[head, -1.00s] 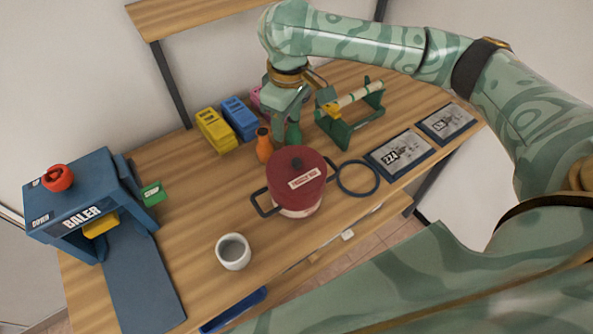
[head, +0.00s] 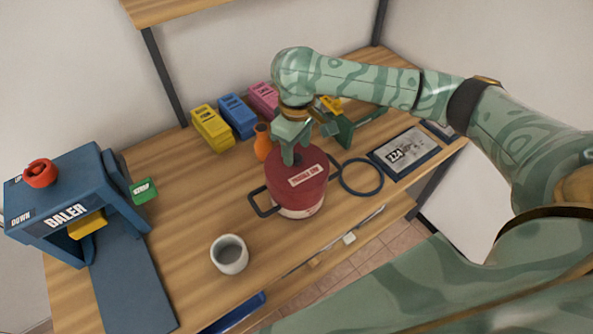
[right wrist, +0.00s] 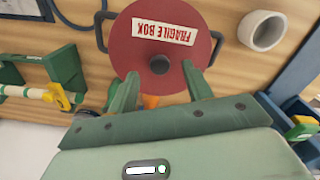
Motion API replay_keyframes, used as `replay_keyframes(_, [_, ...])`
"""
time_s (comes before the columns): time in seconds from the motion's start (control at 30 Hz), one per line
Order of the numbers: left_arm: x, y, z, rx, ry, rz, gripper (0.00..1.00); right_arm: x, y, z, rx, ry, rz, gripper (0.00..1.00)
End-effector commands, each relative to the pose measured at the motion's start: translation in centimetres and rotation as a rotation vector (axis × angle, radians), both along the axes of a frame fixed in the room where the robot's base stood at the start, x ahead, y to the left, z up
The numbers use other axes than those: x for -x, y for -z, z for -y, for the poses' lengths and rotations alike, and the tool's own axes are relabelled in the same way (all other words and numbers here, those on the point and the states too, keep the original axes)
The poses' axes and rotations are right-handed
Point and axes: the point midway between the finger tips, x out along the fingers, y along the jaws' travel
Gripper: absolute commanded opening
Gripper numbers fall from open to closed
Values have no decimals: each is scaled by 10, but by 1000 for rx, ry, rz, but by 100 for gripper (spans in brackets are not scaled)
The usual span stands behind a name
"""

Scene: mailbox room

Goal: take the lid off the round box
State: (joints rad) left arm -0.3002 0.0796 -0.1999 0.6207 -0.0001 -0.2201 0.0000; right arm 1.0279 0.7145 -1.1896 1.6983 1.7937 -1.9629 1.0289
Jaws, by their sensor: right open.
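The round box (head: 297,208) stands on the wooden table with a dark red lid (head: 301,182) on top, labelled "FRAGILE BOX". Dark loop handles stick out at its sides. My right gripper (head: 294,157) is over the back of the lid, pointing down. In the right wrist view the gripper (right wrist: 160,84) is open, its fingers on either side of the dark lid knob (right wrist: 159,65) and a little short of it. The red lid (right wrist: 135,40) shows flat below them. I cannot tell whether the fingertips touch the lid. My left gripper is not in view.
A blue baler (head: 70,205) stands at the left. A white cup (head: 230,255) is in front of the box. An orange bottle (head: 263,143) and yellow (head: 212,128), blue (head: 238,116) and pink (head: 264,98) blocks are behind it. A dark ring (head: 362,178) lies right of the box.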

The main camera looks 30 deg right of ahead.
Motion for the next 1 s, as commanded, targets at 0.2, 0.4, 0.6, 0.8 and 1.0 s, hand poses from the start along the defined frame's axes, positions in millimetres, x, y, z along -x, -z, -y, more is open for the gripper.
replay_keyframes(0.2, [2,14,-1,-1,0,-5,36,1,29,0,0,-1,-1,50])
replay_keyframes(0.4, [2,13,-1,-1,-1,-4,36,1,27,0,1,-2,0,39])
replay_keyframes(0.6, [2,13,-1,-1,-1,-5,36,1,27,0,1,-1,0,0])
replay_keyframes(0.8, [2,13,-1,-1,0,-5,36,0,27,1,1,-1,0,0])
replay_keyframes(1.0, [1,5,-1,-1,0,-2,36,0,13,1,1,-1,2,0])
